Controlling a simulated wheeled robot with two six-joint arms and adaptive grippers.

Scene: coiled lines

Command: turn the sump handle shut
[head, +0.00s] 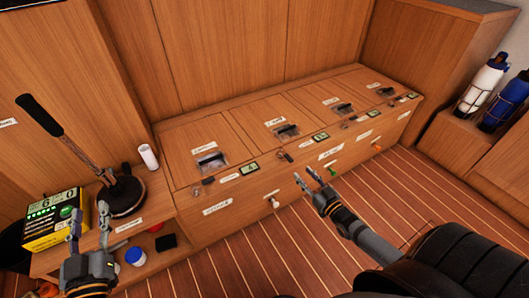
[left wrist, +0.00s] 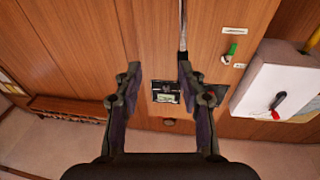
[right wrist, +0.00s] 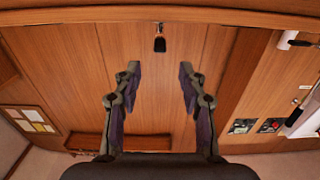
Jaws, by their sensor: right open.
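Small handles sit along the front of the wooden locker bench: a white one (head: 273,202), a green one (head: 332,170) and an orange one (head: 377,148). Labels nearby are too small to read, so I cannot tell which is the sump handle. My right gripper (head: 305,176) is open and empty, in front of the bench between the white and green handles in the picture. My left gripper (head: 90,214) is open and empty at the lower left, in front of the shelf. The left wrist view shows a green handle (left wrist: 232,50) on a wood panel.
A black-gripped lever (head: 40,115) rises from a round base on the left shelf. A yellow-black box (head: 55,222), a white roll (head: 148,157) and a blue-lidded jar (head: 135,256) are nearby. Bottles (head: 483,88) stand far right. Striped floor (head: 270,250) lies open before the bench.

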